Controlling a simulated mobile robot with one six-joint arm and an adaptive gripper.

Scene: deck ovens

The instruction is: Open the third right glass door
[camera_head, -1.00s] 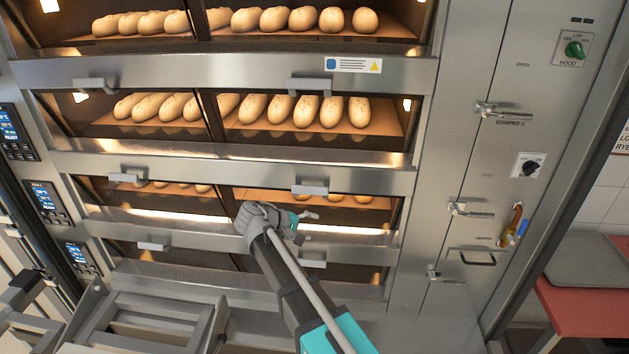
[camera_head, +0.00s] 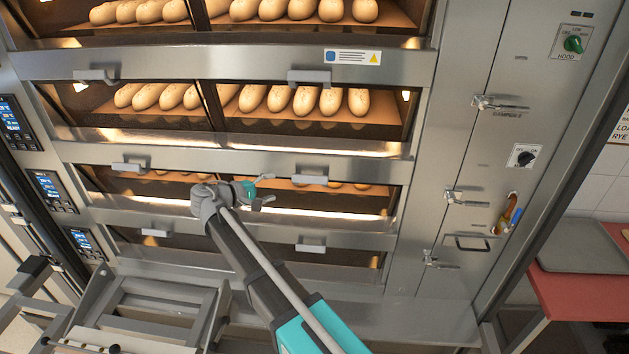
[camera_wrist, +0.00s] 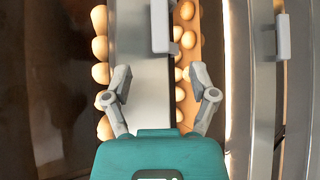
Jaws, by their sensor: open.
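The third right glass door (camera_head: 330,206) is shut, with loaves behind it and a bright glow along its lower part. Its grey bar handle (camera_head: 309,180) sits on the door's top edge. My gripper (camera_head: 268,189) is open and empty, just left of that handle in the head view. In the wrist view, my gripper's fingers (camera_wrist: 160,85) are spread either side of a steel strip (camera_wrist: 145,95). The handle shows in the wrist view (camera_wrist: 161,25), ahead of the fingertips and roughly between their lines, apart from them.
The handle of the door below (camera_head: 310,248) also shows in the wrist view (camera_wrist: 283,37). The second-deck right handle (camera_head: 309,77) is above. A latched steel panel (camera_head: 466,150) stands to the right. A metal frame (camera_head: 150,305) stands low at the left.

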